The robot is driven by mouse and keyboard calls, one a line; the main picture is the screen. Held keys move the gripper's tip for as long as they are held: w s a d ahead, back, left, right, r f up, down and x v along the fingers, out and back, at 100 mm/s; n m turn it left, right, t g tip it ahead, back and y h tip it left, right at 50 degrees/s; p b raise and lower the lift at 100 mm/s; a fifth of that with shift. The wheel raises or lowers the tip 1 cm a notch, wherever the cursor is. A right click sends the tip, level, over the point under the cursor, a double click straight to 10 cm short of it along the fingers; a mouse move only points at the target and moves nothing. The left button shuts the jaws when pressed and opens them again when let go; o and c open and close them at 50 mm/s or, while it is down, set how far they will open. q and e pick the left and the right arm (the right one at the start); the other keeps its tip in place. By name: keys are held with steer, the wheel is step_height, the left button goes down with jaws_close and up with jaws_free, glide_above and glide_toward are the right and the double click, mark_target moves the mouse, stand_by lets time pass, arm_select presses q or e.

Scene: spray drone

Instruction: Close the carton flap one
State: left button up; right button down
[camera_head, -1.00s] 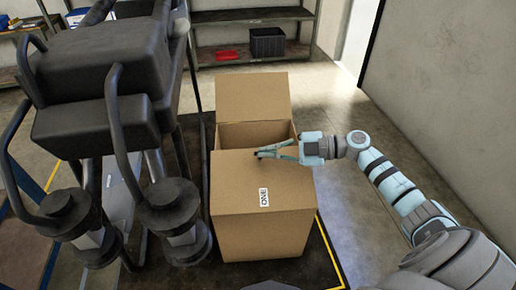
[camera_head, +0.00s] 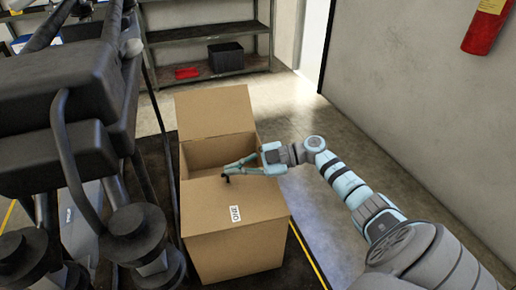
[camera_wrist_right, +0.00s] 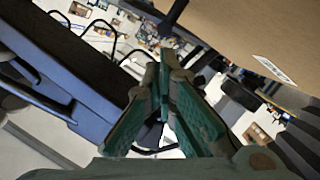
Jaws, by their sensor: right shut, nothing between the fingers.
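The cardboard carton (camera_head: 235,255) stands on the floor at centre. Its near flap, labelled ONE (camera_head: 230,198), lies about flat over the near part of the top. The label also shows on cardboard (camera_wrist_right: 230,25) at the upper right of the right wrist view. The far flap (camera_head: 213,112) stands up, and the carton is open between the two flaps. My right gripper (camera_head: 227,174) is shut and empty, its fingertips at the far edge of flap one; I cannot tell whether they touch it. Its closed fingers show in the wrist view (camera_wrist_right: 164,75). My left gripper is out of view.
A dark spray drone (camera_head: 65,140) with bars and nozzles stands close on the carton's left. A wall (camera_head: 420,110) is at the right, with open floor (camera_head: 310,115) between. A shelf (camera_head: 195,80) with a black bin (camera_head: 225,57) is at the back.

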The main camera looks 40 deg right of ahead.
mark_target(237, 189)
arm_select(q)
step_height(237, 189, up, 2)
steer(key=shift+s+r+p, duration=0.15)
steer(key=shift+p, duration=0.4)
arm_select(e)
steer(key=s+d+r, duration=0.4)
steer(key=s+d, duration=0.3)
steer(key=shift+d+r, duration=0.25)
steer(key=shift+r, duration=0.05)
steer(key=shift+a, duration=0.1)
